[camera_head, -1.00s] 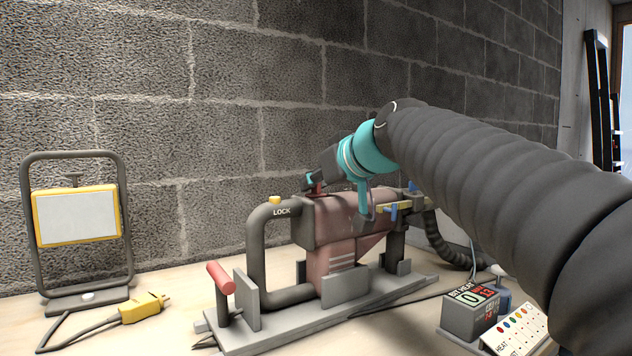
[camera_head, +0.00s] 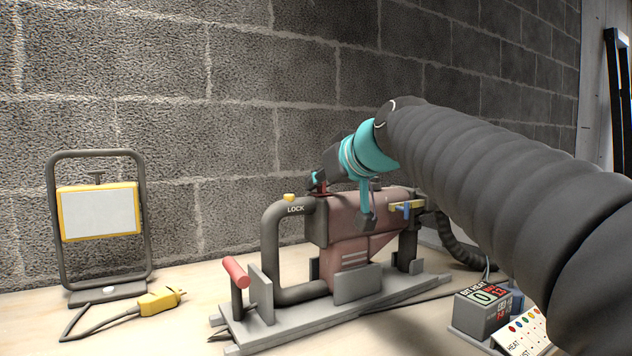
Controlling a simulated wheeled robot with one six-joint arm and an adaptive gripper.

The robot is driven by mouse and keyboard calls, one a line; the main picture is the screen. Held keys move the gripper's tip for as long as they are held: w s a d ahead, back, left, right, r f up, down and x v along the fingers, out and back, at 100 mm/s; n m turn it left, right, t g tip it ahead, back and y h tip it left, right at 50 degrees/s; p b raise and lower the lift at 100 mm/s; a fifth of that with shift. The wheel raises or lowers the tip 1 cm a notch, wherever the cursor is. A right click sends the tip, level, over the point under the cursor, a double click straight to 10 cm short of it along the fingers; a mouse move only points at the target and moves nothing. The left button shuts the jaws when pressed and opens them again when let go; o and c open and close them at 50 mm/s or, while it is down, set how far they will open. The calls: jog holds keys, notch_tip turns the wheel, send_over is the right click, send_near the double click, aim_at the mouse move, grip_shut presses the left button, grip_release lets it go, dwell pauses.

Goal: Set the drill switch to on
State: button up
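The drill (camera_head: 350,222) is a dull reddish body with a dark D-shaped handle (camera_head: 270,250), lying in a grey cradle on a base plate. A yellow button marked LOCK (camera_head: 289,197) sits on top of the handle. My gripper (camera_head: 318,182), dark with teal parts, is over the drill's upper left end, right of the LOCK button. A small red part (camera_head: 322,188) shows by its fingertips; I cannot tell whether it is touched. The fingers are small and partly hidden, so their opening is unclear. No switch marked on or off is legible.
A yellow work lamp (camera_head: 100,211) on a frame and a yellow plug (camera_head: 160,301) stand left. A red-handled clamp (camera_head: 235,272) rises at the base plate's left end. A bit-heat display box (camera_head: 482,312) and a heat chart (camera_head: 522,335) are at lower right. A block wall (camera_head: 200,100) stands close behind.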

jog(key=o, duration=0.3)
jog(key=shift+s+a, duration=0.1)
jog(key=shift+a, duration=0.05)
jog(key=shift+d, duration=0.2)
jog(key=shift+s+d+r, duration=0.15)
jog(key=shift+s+r, duration=0.1)
jog(key=shift+s, duration=0.05)
jog(key=v, duration=1.1)
jog(key=shift+s+f, duration=0.1)
jog(key=shift+s, duration=0.1)
